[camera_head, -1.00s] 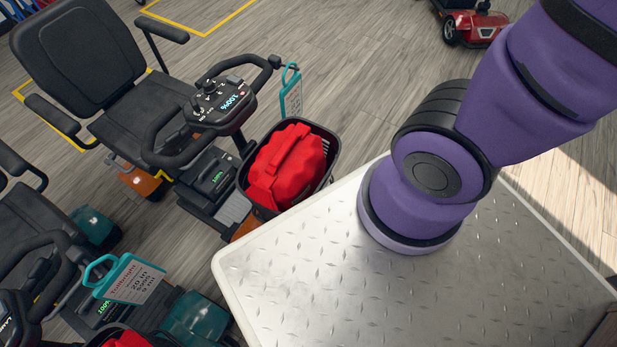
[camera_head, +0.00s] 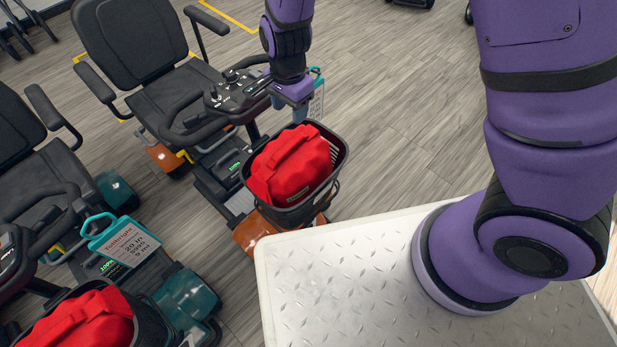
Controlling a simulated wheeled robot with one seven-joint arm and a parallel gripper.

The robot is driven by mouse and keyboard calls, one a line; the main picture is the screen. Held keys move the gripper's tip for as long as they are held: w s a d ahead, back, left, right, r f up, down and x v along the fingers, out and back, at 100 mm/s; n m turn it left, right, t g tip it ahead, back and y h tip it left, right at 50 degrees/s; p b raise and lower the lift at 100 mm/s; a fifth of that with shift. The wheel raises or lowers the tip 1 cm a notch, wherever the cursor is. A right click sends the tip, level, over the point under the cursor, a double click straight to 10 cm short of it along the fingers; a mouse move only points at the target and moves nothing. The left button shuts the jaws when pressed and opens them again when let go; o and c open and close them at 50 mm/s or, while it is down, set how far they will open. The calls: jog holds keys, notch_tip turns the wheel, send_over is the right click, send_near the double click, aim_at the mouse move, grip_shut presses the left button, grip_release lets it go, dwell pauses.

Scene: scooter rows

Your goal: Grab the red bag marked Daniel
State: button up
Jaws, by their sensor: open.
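A red bag (camera_head: 292,163) with a top handle sits in a black basket (camera_head: 335,165) at the front of the orange scooter. A small label near its lower edge is too small to read. A second red bag (camera_head: 85,322) lies in another basket at the lower left, partly cut off by the frame. I see no readable name on either bag, so I cannot tell which is marked Daniel. My gripper (camera_head: 298,108) is open, above and behind the first basket, beside the scooter's handlebar. It is apart from the bag, and its fingertips show only in part.
The orange scooter's console (camera_head: 235,92) and a hanging teal tag (camera_head: 316,98) are close to my gripper. A teal scooter (camera_head: 185,300) with a teal-clipped tag (camera_head: 122,242) stands at left. Open wooden floor (camera_head: 400,130) lies right of the first basket.

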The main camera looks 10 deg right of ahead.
aim_at(293, 141)
jog(key=shift+f, duration=5.9)
grip_shut()
